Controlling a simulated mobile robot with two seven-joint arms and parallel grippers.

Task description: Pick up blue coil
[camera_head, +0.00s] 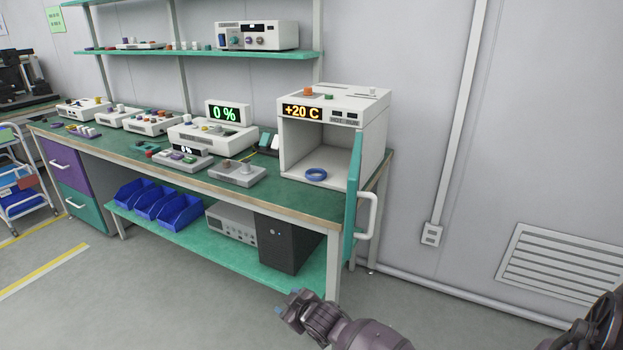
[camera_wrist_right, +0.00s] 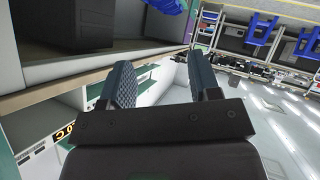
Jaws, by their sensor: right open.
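The blue coil (camera_head: 316,174) is a small ring lying flat at the front of the open white chamber (camera_head: 372,125) on the bench, under its "+20 C" display. The chamber's teal door (camera_head: 352,190) stands open on the right side, with a white handle. My right gripper (camera_head: 287,303) is low in front of the bench, well below the coil and apart from it. In the right wrist view its two fingers (camera_wrist_right: 160,78) are spread with nothing between them. The coil does not show in that view. My left gripper is not in view.
The green bench top (camera_head: 325,199) carries several instruments left of the chamber, including a grey box (camera_head: 237,173). Its lower shelf holds blue bins (camera_head: 180,211) and a black case (camera_head: 287,243). The open door and handle (camera_head: 369,217) jut past the front edge. The floor in front is clear.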

